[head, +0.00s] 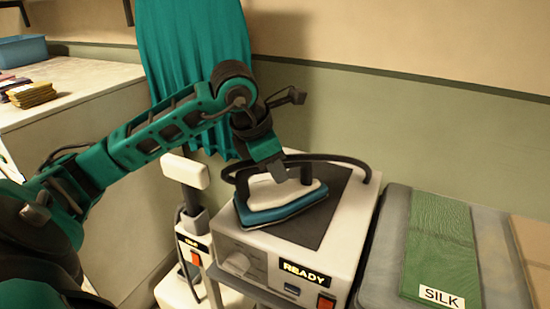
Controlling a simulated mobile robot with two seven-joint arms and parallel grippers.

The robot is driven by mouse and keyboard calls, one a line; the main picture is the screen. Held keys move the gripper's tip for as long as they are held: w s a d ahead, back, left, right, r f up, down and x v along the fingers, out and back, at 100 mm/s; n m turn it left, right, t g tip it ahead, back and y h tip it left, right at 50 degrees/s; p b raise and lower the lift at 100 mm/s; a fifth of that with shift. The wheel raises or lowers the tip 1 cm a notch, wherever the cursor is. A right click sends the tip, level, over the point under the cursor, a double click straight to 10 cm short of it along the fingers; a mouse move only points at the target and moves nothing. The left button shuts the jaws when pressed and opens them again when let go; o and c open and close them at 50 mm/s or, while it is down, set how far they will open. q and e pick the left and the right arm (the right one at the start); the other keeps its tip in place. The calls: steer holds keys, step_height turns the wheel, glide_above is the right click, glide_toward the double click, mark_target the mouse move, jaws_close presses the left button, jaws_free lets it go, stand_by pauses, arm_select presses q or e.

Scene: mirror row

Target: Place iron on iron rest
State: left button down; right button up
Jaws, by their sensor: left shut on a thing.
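The iron (278,202) has a white body, a blue-teal base and a dark handle. It sits on or just over the dark rest pad (318,222) on top of a white station marked READY; I cannot tell whether it touches. My left gripper (272,172) reaches in from the left and is shut on the iron's handle, its fingers partly hidden by the handle. A dark cord loops behind the iron. My right gripper is not in view.
A white upright device (186,172) stands just left of the station. A grey board with green cloth (440,245) marked SILK lies to the right. A teal curtain (195,50) hangs behind. A counter (75,90) with folded cloths and a blue bin is at left.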

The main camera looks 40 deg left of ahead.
arm_select(q)
steer(key=shift+r, duration=0.15)
steer(key=c, duration=1.2)
jaws_free()
steer(key=shift+f, duration=0.2)
steer(key=shift+c, duration=0.2)
steer(key=o, duration=0.4)
steer(key=shift+o, duration=0.2)
steer(key=shift+r, duration=0.1)
steer(key=shift+r, duration=0.2)
steer(key=p+v, duration=0.1)
steer(key=v, duration=1)
steer(key=shift+s+r, duration=0.25)
